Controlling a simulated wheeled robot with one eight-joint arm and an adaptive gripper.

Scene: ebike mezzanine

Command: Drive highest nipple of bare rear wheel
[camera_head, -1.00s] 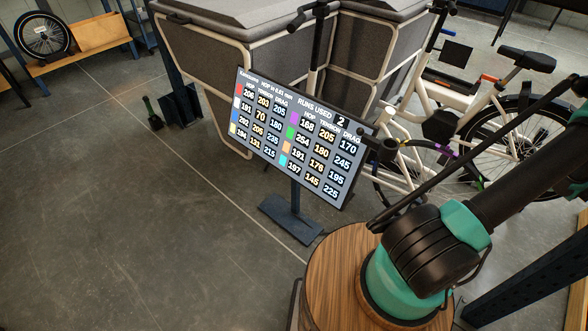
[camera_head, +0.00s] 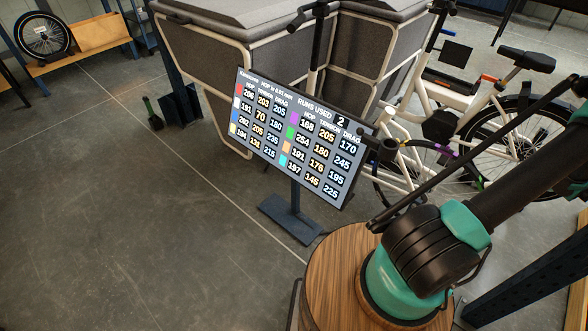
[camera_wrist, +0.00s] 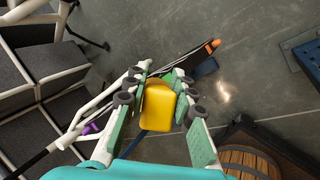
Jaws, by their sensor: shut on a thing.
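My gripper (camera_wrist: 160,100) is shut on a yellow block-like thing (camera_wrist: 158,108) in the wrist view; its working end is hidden. The head view does not show the gripper. A dark rim (camera_head: 430,147) with a purple mark (camera_head: 446,153) and a green mark (camera_head: 480,183) curves behind the screen; it looks like the bare wheel, mostly hidden. In the wrist view, a dark curved thing (camera_wrist: 190,60) with an orange tip (camera_wrist: 215,43) lies beyond the fingers, and a purple mark (camera_wrist: 92,128) shows at left. I cannot tell any contact, or which nipple is highest.
A screen (camera_head: 303,135) lists hop, tension and drag by colour, with "runs used 2". It stands on a dark foot (camera_head: 290,220). A white bike (camera_head: 455,105) stands behind at right. Grey padded booths (camera_head: 245,70) fill the back.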

